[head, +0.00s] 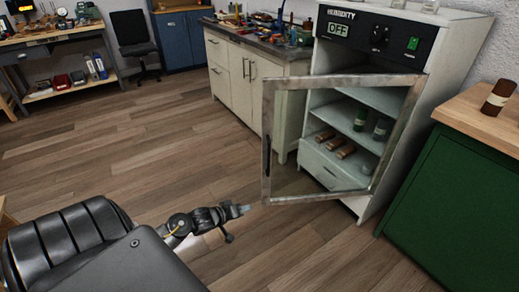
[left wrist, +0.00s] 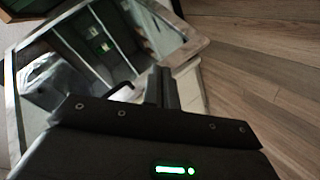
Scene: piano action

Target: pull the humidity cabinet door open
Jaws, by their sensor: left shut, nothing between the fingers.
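The humidity cabinet (head: 342,30) is white with a black top panel reading "HUMIDITY" and "OFF". Its glass door (head: 345,82) has a worn metal frame and stands open, swung out from the cabinet with its free edge to the left. A dark handle (head: 266,157) is on that free edge. My left gripper (head: 243,209) is shut and empty, just left of the door's lower free corner and apart from the handle. In the left wrist view its fingers (left wrist: 160,86) show together in front of the door frame (left wrist: 188,52). My right gripper is not in view.
Shelves inside the cabinet hold green jars (head: 360,119) and brown rolls (head: 335,143). A green cabinet with a wooden top (head: 480,120) stands close on the right. A white counter (head: 240,80) is behind. The wood floor (head: 110,150) at left is clear.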

